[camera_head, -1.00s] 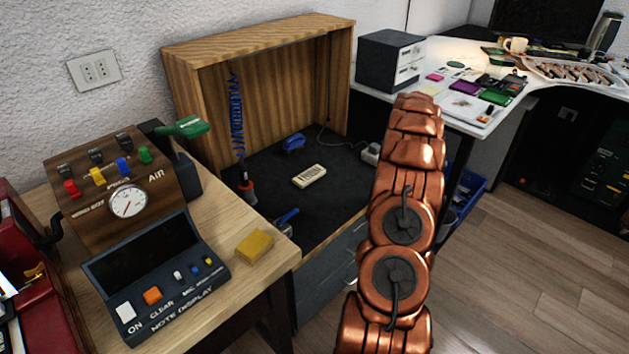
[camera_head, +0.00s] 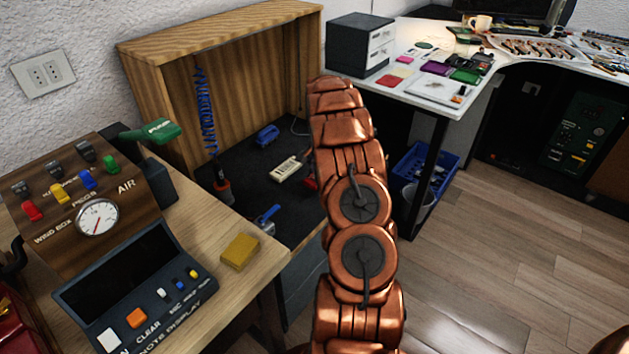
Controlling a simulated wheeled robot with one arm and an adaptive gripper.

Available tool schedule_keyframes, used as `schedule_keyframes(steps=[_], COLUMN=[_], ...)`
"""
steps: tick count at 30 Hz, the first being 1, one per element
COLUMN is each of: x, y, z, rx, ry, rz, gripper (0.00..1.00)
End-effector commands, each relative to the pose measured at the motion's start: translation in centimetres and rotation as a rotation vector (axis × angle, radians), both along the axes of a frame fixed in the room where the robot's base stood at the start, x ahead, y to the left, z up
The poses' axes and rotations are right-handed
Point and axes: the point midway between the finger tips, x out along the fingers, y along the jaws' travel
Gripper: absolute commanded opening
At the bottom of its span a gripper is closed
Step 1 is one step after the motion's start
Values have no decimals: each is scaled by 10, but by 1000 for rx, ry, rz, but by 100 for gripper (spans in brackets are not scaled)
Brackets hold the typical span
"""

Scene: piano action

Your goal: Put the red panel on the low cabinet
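My copper arm rises through the middle of the view, and my gripper at its end does not show. A small red-pink flat piece (camera_head: 405,59) lies on the white desk (camera_head: 425,105) among other coloured pieces; I cannot tell whether it is the red panel. A dark low cabinet (camera_head: 301,277) with a black top stands under a wooden hood (camera_head: 155,75). A small red thing (camera_head: 311,184) shows on the black top, partly hidden by my arm, and I cannot tell what it is.
A wooden table (camera_head: 215,282) with a control box and a yellow sponge-like block (camera_head: 240,251) is at the left. A grey drawer box (camera_head: 358,47) stands on the white desk. A blue crate (camera_head: 428,170) is under it. The wooden floor at the right is clear.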

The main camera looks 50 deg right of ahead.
Motion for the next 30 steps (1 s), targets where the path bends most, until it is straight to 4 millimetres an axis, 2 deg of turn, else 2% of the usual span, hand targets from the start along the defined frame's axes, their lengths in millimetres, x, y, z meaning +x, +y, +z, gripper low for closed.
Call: schedule_keyframes(steps=[3, 8, 17, 28, 29, 30], x=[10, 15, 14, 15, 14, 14], y=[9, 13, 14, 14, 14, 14], z=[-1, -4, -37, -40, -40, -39], rx=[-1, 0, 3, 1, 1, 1], ry=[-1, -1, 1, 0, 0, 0], rz=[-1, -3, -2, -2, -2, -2], gripper=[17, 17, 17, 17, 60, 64])
